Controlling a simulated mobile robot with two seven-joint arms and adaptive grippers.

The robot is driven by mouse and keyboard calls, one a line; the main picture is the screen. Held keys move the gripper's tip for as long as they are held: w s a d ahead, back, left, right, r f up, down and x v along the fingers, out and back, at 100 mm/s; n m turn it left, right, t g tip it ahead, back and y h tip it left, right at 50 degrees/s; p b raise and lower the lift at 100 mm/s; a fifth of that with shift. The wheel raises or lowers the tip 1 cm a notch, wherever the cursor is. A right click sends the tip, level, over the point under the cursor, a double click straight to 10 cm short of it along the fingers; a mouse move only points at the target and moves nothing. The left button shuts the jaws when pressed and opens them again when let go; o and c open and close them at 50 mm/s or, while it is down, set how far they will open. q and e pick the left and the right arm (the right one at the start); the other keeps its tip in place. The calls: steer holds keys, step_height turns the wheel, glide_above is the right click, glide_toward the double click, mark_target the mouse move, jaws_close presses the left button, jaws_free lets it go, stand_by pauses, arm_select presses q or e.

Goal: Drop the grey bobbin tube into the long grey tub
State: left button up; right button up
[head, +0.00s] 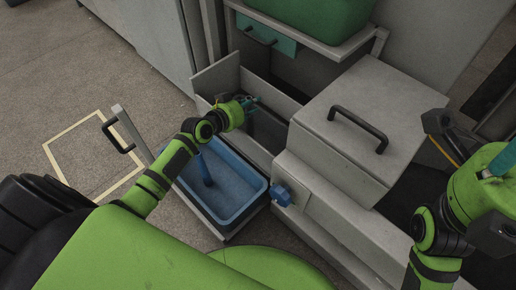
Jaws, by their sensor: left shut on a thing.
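My left gripper (254,102) reaches in from the left, with its teal fingertips over the long grey tub (216,77). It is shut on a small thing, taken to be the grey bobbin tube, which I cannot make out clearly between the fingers. The tub is open at the top, with a dark inside, and runs beside the grey cabinet. The gripper and wrist hide part of it. My right arm is at the right edge; its gripper is not clear, and a teal part (498,163) shows there.
A blue bin (258,192) with a blue post inside sits in a pulled-out drawer below my left forearm. A grey box with a black handle (357,129) stands right of the tub. A green crate (318,14) rests on a shelf behind. Tape marks a floor square at left.

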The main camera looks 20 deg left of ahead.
arm_select(q)
steer(key=shift+f, duration=0.3)
steer(key=o, duration=1.1)
steer(key=shift+c, duration=0.2)
step_height(320, 180, up, 10)
steer(key=shift+r, duration=0.1)
